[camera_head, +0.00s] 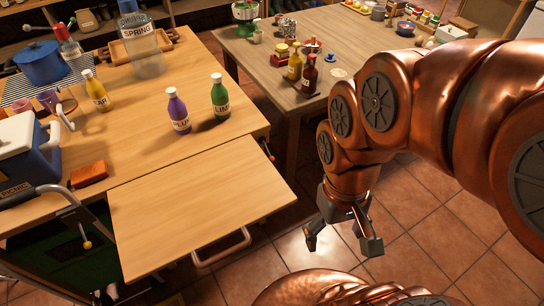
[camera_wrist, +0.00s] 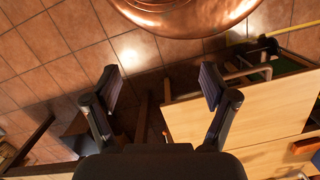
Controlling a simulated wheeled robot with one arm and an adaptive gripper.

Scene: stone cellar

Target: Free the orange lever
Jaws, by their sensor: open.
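A small lever with an orange-yellow knob (camera_head: 86,243) shows at the lower left of the head view, below the table's front edge by a dark green recess. I take it for the orange lever; how it is held is too small to tell. A pull-out board (camera_head: 195,200) with a metal handle (camera_head: 222,248) sticks out of the table just right of it. My gripper (camera_head: 342,240) is open and empty above the tiled floor, right of the board and away from the lever. In the wrist view, its open fingers (camera_wrist: 161,88) point over tiles, with the board to their right.
A blue-and-white cool box (camera_head: 30,160) stands at the table's left edge; its grey handle overhangs the front. An orange block (camera_head: 89,174) lies beside it. Purple (camera_head: 178,111) and green (camera_head: 220,98) bottles stand behind the board. A second table (camera_head: 270,75) stands behind.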

